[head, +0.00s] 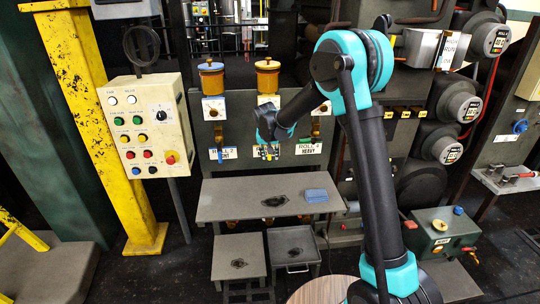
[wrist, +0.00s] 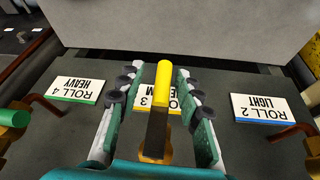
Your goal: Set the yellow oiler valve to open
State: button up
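The yellow oiler valve's handle (wrist: 163,80) shows in the wrist view as a yellow bar with a dark band, above a brass valve body (wrist: 168,150). Behind it is the yellow-edged ROLL 3 label (wrist: 174,97), partly hidden by the handle and the fingers. My gripper (wrist: 160,92) is open, with one finger on each side of the handle and a visible gap to each. In the head view my gripper (head: 268,151) is in front of the ROLL 3 valve and hides most of it.
The ROLL 2 LIGHT label (wrist: 268,107) and ROLL 4 HEAVY label (wrist: 75,90) flank it, with a green handle (wrist: 14,118) at the left. Oiler cups (head: 267,77) stand above the valves. A grey shelf (head: 232,205) lies below; a button box (head: 148,125) stands left.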

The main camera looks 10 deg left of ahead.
jog(key=v, duration=1.2)
jog(key=s+d+f, duration=0.2)
jog(key=s+d, duration=0.5)
jog(key=d, duration=0.4)
jog(key=s+d+f, duration=0.1)
jog(key=s+d, duration=0.5)
jog(key=d, duration=0.4)
jog(key=s+d+f, duration=0.4)
jog(key=s+d, duration=0.1)
jog(key=s, duration=0.4)
jog(key=s+d+f, duration=0.4)
jog(key=s+d, duration=0.2)
jog(key=s, duration=0.3)
jog(key=shift+s+f+m, duration=0.3)
jog(key=shift+s, duration=0.1)
